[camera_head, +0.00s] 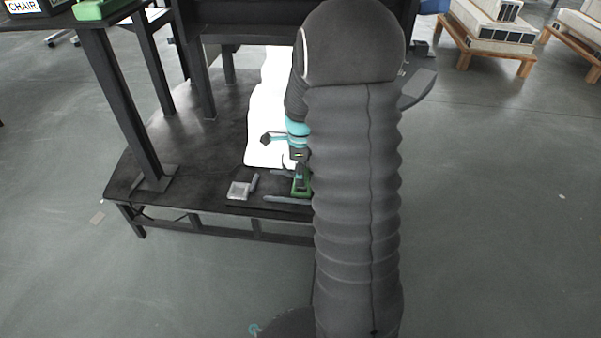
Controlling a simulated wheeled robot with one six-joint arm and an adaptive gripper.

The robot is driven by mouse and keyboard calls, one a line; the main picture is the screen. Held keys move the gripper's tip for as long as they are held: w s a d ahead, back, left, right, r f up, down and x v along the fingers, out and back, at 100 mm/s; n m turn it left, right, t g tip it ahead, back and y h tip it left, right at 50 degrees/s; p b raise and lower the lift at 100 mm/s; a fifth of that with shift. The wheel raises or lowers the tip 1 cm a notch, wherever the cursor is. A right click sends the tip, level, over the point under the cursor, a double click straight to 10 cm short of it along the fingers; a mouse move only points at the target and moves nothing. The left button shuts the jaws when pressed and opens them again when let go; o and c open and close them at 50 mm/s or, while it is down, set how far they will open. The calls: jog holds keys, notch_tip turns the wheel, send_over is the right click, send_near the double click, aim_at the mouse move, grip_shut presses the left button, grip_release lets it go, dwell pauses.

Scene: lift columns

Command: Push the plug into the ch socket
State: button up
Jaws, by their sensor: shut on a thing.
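My gripper (294,168) is low over the dark platform in the camera_head view, mostly hidden behind my thick sleeved arm. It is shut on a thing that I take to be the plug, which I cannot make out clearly. A green and black piece (301,184) stands right below and beside my gripper, its right side cut off by my arm. I cannot tell whether it is the ch socket or part of the plug, or whether they touch. A small light grey box (240,190) lies on the platform left of the green piece.
The dark platform (190,150) has a post (125,105) at its left and a raised dark frame behind. A bright white patch (266,110) lies behind my gripper. Wooden pallets with pale loads (490,30) stand far right. The grey floor around is mostly clear.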

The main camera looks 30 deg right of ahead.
jog(key=shift+f, duration=1)
dwell(1.2)
jog(key=o, duration=1.3)
jog(key=shift+o, duration=0.2)
jog(key=shift+r, duration=0.1)
jog(key=shift+r+p, duration=2.45)
jog(key=shift+r, duration=1)
